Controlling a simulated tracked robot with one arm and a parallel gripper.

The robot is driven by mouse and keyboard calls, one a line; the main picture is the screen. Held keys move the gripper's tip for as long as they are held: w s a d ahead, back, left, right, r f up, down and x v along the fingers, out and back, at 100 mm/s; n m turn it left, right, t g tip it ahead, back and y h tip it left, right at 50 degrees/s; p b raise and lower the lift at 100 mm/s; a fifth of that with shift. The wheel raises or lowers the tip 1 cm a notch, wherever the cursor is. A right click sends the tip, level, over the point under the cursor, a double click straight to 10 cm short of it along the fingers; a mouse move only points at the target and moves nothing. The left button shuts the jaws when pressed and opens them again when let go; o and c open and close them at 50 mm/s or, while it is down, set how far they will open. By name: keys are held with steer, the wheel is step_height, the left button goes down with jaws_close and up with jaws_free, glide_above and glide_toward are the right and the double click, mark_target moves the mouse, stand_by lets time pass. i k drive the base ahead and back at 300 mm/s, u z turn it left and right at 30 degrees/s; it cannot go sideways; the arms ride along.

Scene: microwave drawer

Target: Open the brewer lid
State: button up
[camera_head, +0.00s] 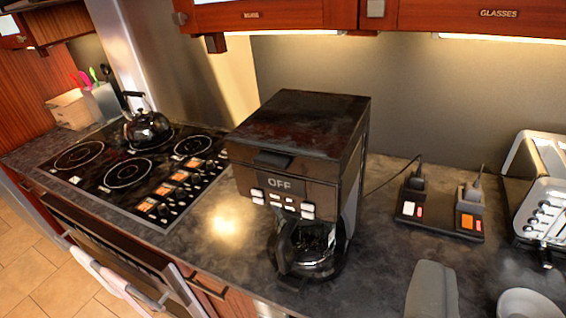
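The black brewer (290,190) stands on the dark countertop in the middle of the view. Its lid (305,122) is the broad, scuffed top and lies flat and shut. A dark tab (275,160) sticks out at the lid's front edge. Below it, the front panel reads OFF, with several light buttons. A glass carafe (312,248) sits in the brewer's lower front. A grey rounded shape (432,290) rises from the bottom edge, right of the brewer and apart from it in the picture. It looks like part of my gripper; its fingertips cannot be made out.
A stove (130,170) with a black kettle (148,128) is at left. A power strip (440,215) with plugs and a silver toaster (545,185) are at right. A white round dish (528,304) is at the bottom right. Wooden cabinets (480,18) hang above.

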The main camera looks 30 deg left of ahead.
mark_target(316, 136)
steer(key=z, duration=0.7)
steer(key=k, duration=1.15)
steer(key=u, duration=1.3)
steer(key=i, duration=1.05)
steer(key=z, duration=0.05)
